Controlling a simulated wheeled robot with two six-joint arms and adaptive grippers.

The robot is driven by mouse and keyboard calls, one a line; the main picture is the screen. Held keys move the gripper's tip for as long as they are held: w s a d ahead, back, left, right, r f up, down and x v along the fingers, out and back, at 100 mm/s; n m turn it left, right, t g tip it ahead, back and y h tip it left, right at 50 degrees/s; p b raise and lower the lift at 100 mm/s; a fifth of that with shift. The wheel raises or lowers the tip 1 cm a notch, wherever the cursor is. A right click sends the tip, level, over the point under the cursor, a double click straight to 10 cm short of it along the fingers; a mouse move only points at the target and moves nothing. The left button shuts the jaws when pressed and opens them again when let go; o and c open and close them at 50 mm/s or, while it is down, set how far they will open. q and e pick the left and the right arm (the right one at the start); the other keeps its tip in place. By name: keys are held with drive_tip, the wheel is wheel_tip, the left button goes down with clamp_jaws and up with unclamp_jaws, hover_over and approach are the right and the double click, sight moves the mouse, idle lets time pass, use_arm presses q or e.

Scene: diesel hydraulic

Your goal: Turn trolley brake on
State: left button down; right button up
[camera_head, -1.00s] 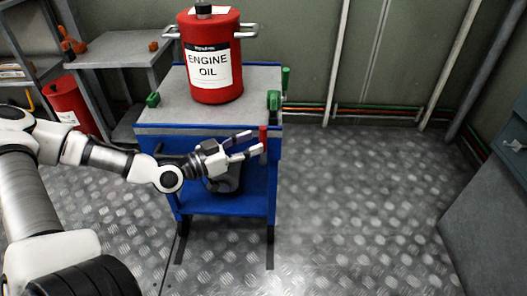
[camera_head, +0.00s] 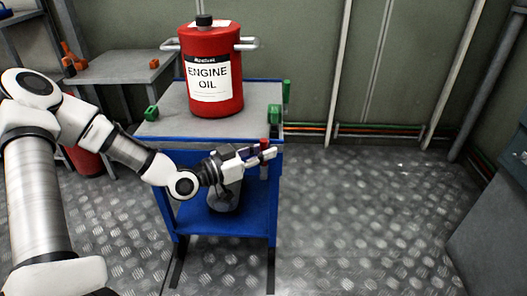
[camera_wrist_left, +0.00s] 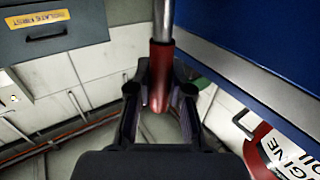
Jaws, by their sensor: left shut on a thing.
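The blue trolley (camera_head: 232,222) with a grey top stands in front of me. A red-handled lever (camera_head: 264,146) is at its front right corner, which I take to be the brake lever. In the left wrist view the red handle (camera_wrist_left: 160,78) hangs from a metal rod, between the dark fingers. My left gripper (camera_head: 263,156) reaches in from the left along the trolley front and is shut on this handle; the fingers (camera_wrist_left: 159,104) are on both sides of it. The fingers partly hide the handle in the head view. My right gripper is not in view.
A red engine oil drum (camera_head: 212,75) stands on the trolley top, with green corner clamps (camera_head: 151,113) around it. A dark object (camera_head: 224,198) sits on the lower shelf. A grey table (camera_head: 118,68) is behind left. The floor to the right is clear.

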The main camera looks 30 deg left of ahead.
use_arm(q)
drive_tip(key=shift+w+d+r+g+p, duration=0.1)
drive_tip(key=shift+d+r+g+p, duration=0.15)
drive_tip(key=shift+p, duration=0.5)
drive_tip(key=g+p, duration=0.1)
drive_tip(key=p, duration=0.1)
drive_tip(key=w+d+m+g+y+p, duration=0.1)
drive_tip(key=p, duration=0.1)
drive_tip(key=d+m+g+y+p, duration=0.1)
drive_tip(key=p, duration=0.2)
drive_tip(key=shift+w+d+f, duration=0.25)
drive_tip(key=w+d+f+m+g+y+p, duration=0.2)
drive_tip(key=f+g+y+p, duration=0.3)
drive_tip(key=p, duration=0.6)
drive_tip(key=shift+d+f+m+y, duration=0.2)
drive_tip(key=shift+d+m+y, duration=0.4)
drive_tip(key=shift+d+m, duration=0.2)
drive_tip(key=shift+w, duration=0.1)
drive_tip(key=c, duration=1.1)
unclamp_jaws()
drive_tip(key=shift+f, duration=0.1)
drive_tip(key=shift+o, duration=0.2)
